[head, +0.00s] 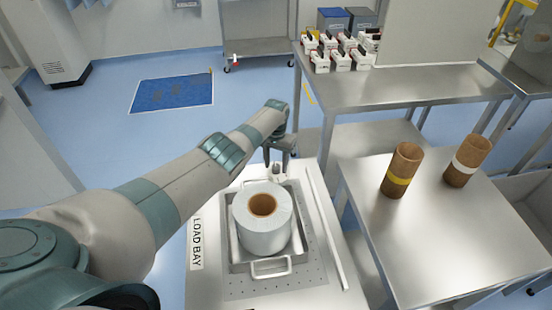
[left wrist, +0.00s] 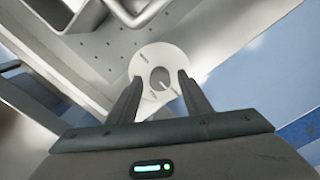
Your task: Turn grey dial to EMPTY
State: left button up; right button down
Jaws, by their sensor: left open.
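The grey dial (left wrist: 159,74) shows in the left wrist view as a small round knob with a pale pointer line, at the centre of a white disc plate (left wrist: 145,60). The line slants toward the lower right. Marks on the plate are too small to read. My left gripper (left wrist: 160,82) is open, its two fingers on either side of the dial and apart from it in the picture; how far above it they are I cannot tell. In the head view my left gripper (head: 276,162) points down at the far end of the load bay, largely hiding the dial. My right gripper is out of view.
A white roll with a brown core (head: 243,222) sits in a metal tray (head: 270,267) just nearer than the gripper, on the LOAD BAY plate (head: 205,290). Two brown tubes (head: 403,170) (head: 466,161) stand on the right-hand steel table (head: 430,230). Several white boxes stand on the table behind.

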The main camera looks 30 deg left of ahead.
aim_at(276, 167)
pick_arm(q)
jog(key=shift+r, duration=0.1)
jog(key=shift+r+p, duration=0.4)
jog(key=shift+r, duration=0.45)
notch_tip(276, 167, up, 16)
jog(key=b, duration=0.1)
jog(key=shift+f+b, duration=0.2)
jog(key=shift+b, duration=0.2)
jog(key=shift+f, duration=0.1)
